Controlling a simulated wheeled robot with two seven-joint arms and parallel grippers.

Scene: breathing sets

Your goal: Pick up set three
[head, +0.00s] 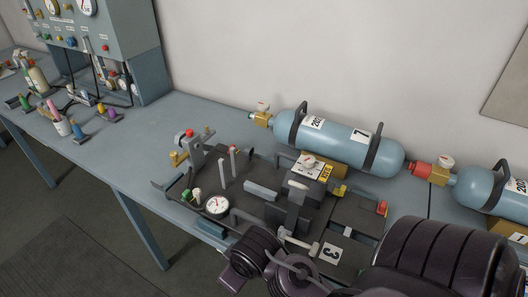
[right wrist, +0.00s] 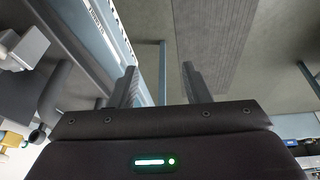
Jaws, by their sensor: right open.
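Set three is a dark backplate assembly (head: 262,192) lying on the bench, with a white "3" label (head: 331,253) at its near right end. A round white gauge (head: 217,205), levers, a grey bracket with a red knob and a yellow-labelled block sit on it. My right arm comes in at the lower right of the head view and covers part of its near side. In the right wrist view my right gripper (right wrist: 158,84) is open and empty, its two fingers beside the bench edge with floor beyond. Part of a dark assembly shows at that view's left edge. My left gripper is not in view.
A blue cylinder (head: 338,143) marked 7 lies behind the set against the wall. Another blue cylinder (head: 480,190) lies to the right. The blue-grey bench (head: 140,140) is clear left of the set. A gauge cabinet (head: 125,45) and small coloured parts stand farther left.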

